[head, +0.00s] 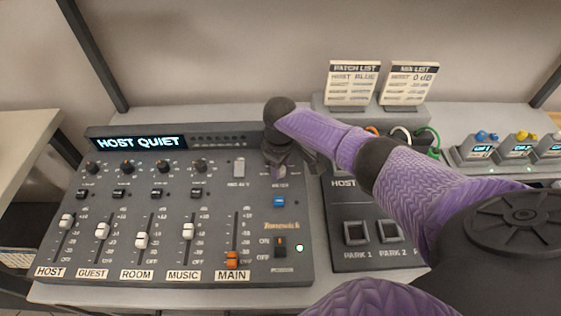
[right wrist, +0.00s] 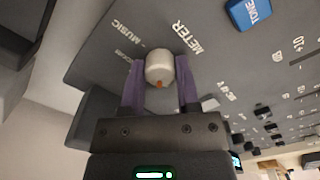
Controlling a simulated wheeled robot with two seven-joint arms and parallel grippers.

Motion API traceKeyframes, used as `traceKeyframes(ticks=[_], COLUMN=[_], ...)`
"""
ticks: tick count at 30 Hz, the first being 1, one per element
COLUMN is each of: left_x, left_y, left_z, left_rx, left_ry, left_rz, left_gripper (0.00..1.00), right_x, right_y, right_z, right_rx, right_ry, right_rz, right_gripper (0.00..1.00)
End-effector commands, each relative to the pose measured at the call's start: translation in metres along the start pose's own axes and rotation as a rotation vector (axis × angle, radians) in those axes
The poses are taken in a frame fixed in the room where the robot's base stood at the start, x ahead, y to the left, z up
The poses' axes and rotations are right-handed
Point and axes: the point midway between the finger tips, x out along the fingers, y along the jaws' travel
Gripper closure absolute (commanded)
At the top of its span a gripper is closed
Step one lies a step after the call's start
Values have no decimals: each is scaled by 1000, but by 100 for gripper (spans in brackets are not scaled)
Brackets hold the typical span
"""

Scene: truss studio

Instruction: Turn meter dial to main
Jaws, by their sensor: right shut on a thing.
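The meter dial (right wrist: 160,68) is a pale rounded knob with an orange mark on the side facing my gripper in the right wrist view. It stands beside the METER label, with MUSIC and other small lettering around it. My right gripper (right wrist: 160,85) has its two purple fingers shut on the dial, one on each side. In the head view the right gripper (head: 281,165) is over the top right of the mixer (head: 215,215), and the wrist hides most of the dial. My left gripper is not in view.
The mixer display (head: 140,142) reads HOST QUIET. Several faders stand below, with the orange MAIN fader (head: 232,260) low. A blue TONE button (head: 279,202) is just below the dial. A patch panel (head: 350,255) lies to the right, and cards (head: 353,82) stand behind.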

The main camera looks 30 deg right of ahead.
Motion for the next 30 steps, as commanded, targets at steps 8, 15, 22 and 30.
traceKeyframes(ticks=[8, 15, 22, 30], left_x=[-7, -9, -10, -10], left_y=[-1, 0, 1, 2], left_z=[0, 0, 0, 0], left_rx=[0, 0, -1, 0], left_ry=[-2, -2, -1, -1], left_rz=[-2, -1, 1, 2], left_gripper=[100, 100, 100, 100], right_x=[-2, -1, -1, -1], right_y=[0, 0, 0, 0], right_z=[-1, -1, -1, -2], right_rx=[-258, -475, -645, -770], right_ry=[4, 4, 5, 5], right_rz=[0, 1, 1, 1], right_gripper=[100, 100, 100, 100])
